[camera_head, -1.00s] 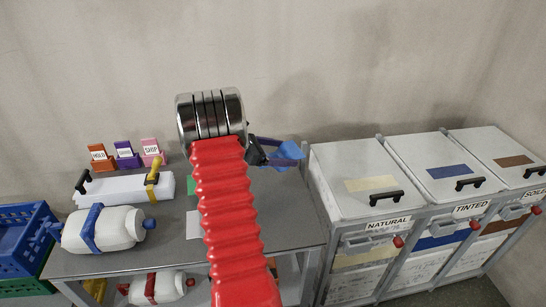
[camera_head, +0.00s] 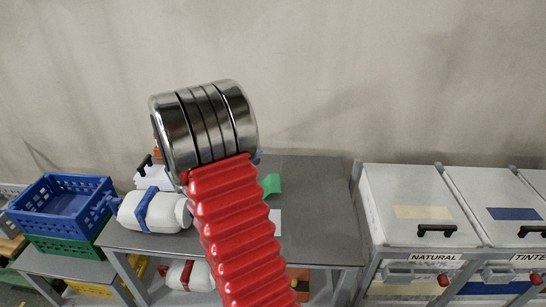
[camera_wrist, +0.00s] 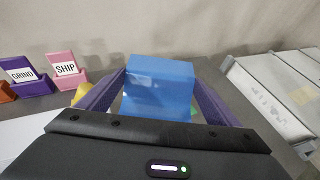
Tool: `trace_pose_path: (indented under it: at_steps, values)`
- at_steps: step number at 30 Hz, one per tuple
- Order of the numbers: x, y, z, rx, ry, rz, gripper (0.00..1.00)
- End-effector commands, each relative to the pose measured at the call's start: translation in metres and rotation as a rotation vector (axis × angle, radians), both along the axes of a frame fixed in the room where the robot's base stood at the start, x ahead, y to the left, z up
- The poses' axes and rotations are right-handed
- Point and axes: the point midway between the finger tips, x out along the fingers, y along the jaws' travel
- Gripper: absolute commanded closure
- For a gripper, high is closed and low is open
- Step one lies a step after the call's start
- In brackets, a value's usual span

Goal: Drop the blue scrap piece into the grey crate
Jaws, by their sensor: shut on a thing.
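In the head view my metal wrist and red arm hide the gripper and nearly all of the piece. A grey crate-like rim (camera_head: 10,190) shows at the far left edge of the head view, cut off by the frame and well away from my gripper. I cannot see its inside clearly.
A blue crate (camera_head: 48,208) stands on a green one (camera_head: 65,245) at left. The grey workbench (camera_head: 320,215) carries a white bottle with a blue band (camera_head: 150,210). Lidded bins, including NATURAL (camera_head: 410,205), stand at right. The wrist view shows a pink SHIP holder (camera_wrist: 66,75).

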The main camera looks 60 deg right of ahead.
Motion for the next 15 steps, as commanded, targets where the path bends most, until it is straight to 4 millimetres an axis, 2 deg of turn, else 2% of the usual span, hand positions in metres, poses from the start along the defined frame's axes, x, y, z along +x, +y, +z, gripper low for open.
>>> trace_pose_path:
  at_steps: [1, 6, 15]
  values:
    - [0.013, 0.019, 0.002, 0.0, 0.0, 0.056, 0.37]
    - [0.048, 0.081, 0.005, -0.003, 0.002, 0.237, 0.37]
    - [0.088, 0.199, 0.004, -0.007, 0.004, 0.552, 0.37]
